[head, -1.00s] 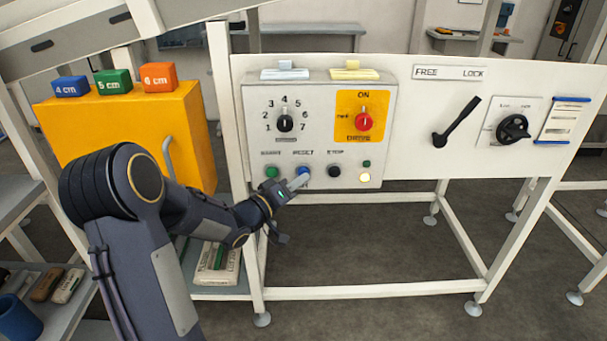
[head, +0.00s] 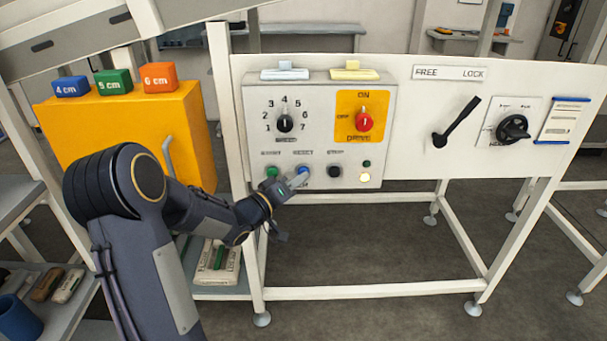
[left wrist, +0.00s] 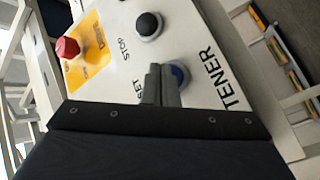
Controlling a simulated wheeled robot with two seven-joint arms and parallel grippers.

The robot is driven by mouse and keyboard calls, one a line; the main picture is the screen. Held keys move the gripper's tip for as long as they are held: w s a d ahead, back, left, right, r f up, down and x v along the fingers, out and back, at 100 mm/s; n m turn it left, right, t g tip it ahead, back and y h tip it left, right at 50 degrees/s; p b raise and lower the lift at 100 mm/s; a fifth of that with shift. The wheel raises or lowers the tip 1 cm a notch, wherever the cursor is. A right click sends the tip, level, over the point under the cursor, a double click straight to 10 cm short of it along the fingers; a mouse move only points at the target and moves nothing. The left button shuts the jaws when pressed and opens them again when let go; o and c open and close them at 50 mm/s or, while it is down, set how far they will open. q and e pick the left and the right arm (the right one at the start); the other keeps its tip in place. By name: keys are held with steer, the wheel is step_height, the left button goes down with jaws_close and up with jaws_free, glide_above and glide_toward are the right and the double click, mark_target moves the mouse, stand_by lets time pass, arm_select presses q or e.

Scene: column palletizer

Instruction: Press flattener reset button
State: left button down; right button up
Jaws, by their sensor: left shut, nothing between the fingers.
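The control box (head: 374,90) on the white panel carries the blue RESET button (head: 304,170) between the green START button (head: 271,172) and the black STOP button (head: 334,172). My left gripper (head: 298,181) is shut and empty, with its tips just below and left of the blue button. In the left wrist view the shut fingers (left wrist: 163,84) stand beside the blue button (left wrist: 181,75) and partly cover it and the RESET label. I cannot tell whether the tips touch it. My right gripper is not in view.
A black lever (head: 457,122) is to the right. A yellow cabinet (head: 130,130) stands left, behind my arm.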

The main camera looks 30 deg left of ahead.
arm_select(q)
steer(key=shift+w+a, duration=0.1)
stand_by(0.5)
steer(key=shift+s+d, duration=0.5)
steer(key=shift+s, duration=0.3)
steer(key=s+d, duration=0.1)
steer(key=s, duration=0.2)
steer(key=s+d+b, duration=0.1)
steer(key=shift+s+d, duration=0.15)
steer(key=shift+d, duration=0.15)
stand_by(0.6)
